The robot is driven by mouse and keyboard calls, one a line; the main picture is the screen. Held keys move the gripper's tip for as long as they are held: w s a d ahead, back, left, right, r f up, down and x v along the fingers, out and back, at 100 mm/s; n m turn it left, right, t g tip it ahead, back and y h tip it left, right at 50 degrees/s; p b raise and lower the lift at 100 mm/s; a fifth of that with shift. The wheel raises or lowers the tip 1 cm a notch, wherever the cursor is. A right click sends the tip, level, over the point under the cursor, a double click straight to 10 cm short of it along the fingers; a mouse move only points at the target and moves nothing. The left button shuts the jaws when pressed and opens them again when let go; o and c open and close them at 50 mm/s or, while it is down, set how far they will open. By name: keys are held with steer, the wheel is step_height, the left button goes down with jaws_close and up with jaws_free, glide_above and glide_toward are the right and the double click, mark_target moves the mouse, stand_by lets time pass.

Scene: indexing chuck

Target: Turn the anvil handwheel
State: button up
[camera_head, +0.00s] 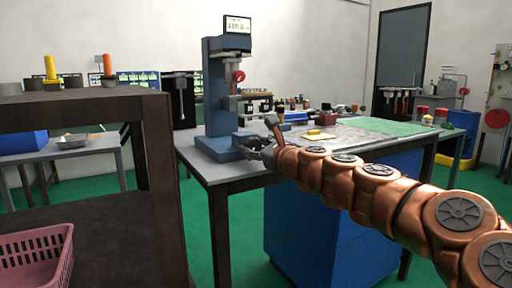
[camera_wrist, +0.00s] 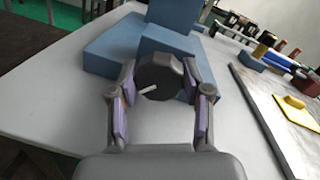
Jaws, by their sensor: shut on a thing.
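The anvil handwheel (camera_wrist: 158,76) is a dark, many-sided knob with a pale line on its face. It sits at the front of a blue block, part of the blue machine (camera_head: 217,100) on the table. In the wrist view, my gripper (camera_wrist: 160,80) has one finger on each side of the handwheel and is shut on it. In the head view, my gripper (camera_head: 261,149) is at the right side of the machine's base, and the handwheel is mostly hidden there. The machine carries a lit display (camera_head: 237,25) on top and a red knob (camera_head: 238,76) on its column.
The grey table (camera_head: 212,172) is bare in front of the machine. A yellow block (camera_head: 318,134) lies to the right, with several tools and bottles behind it. A dark rack (camera_head: 160,150) stands close on the left, with a pink basket (camera_head: 40,250) low down.

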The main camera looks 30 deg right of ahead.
steer(key=shift+c, duration=0.9)
steer(key=shift+n, duration=0.3)
